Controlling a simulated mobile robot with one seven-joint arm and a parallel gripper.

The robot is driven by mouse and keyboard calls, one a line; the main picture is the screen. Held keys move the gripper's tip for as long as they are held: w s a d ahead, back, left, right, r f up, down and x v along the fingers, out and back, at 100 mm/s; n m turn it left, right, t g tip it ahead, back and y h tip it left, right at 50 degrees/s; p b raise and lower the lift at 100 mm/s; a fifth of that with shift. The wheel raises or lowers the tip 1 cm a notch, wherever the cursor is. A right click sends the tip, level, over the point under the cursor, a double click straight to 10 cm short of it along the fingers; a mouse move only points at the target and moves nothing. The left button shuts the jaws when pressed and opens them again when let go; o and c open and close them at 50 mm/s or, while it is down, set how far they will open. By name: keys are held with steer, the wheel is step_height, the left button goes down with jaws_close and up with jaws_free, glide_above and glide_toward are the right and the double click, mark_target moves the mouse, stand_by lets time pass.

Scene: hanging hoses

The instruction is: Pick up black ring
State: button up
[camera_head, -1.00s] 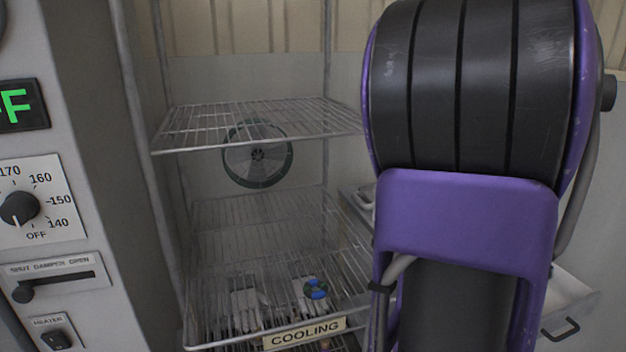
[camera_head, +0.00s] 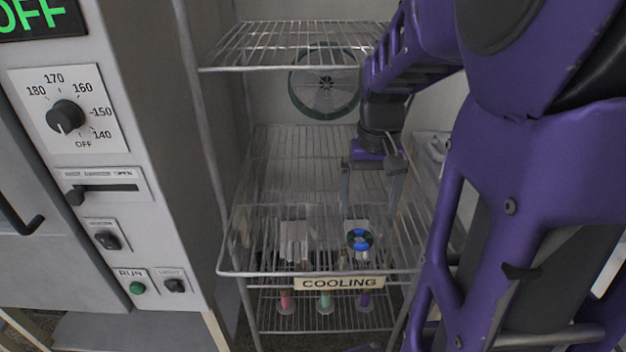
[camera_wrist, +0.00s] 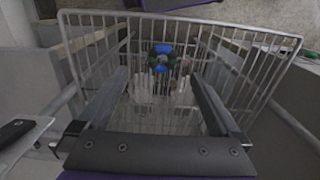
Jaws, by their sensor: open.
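The likely black ring (camera_head: 359,239), a small round piece in black and blue, sits on the cooling rack's wire shelf (camera_head: 240,262), just behind the COOLING sign. It also shows in the wrist view (camera_wrist: 162,58), upper middle, beyond the fingertips. My gripper (camera_head: 371,200) points down over this shelf, its two fingers spread wide, above and slightly behind the ring. In the wrist view my gripper (camera_wrist: 160,78) is open with nothing held, and the ring lies roughly in line with the gap between the fingers. Whether the ring is one piece or several is too small to tell.
Pale pieces (camera_head: 295,240) stand on the same shelf beside the ring. An upper wire shelf (camera_head: 300,45) is above, with a round fan (camera_head: 325,82) behind. The COOLING sign (camera_head: 339,283) is on the front edge. An oven panel (camera_head: 85,140) stands left. Coloured items (camera_head: 325,301) are below.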

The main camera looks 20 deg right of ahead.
glide_above(361, 232)
steer(key=s, duration=0.2)
steer(key=f, duration=0.4)
steer(key=shift+s+a+f, duration=0.15)
steer(key=shift+a, duration=0.1)
steer(key=f, duration=0.2)
steer(key=w+f+b, duration=0.1)
steer(key=f, duration=0.2)
steer(key=shift+a+b, duration=0.1)
steer(key=shift+b, duration=0.2)
steer(key=c, duration=1.3)
step_height(361, 232, up, 11)
steer(key=p, duration=0.3)
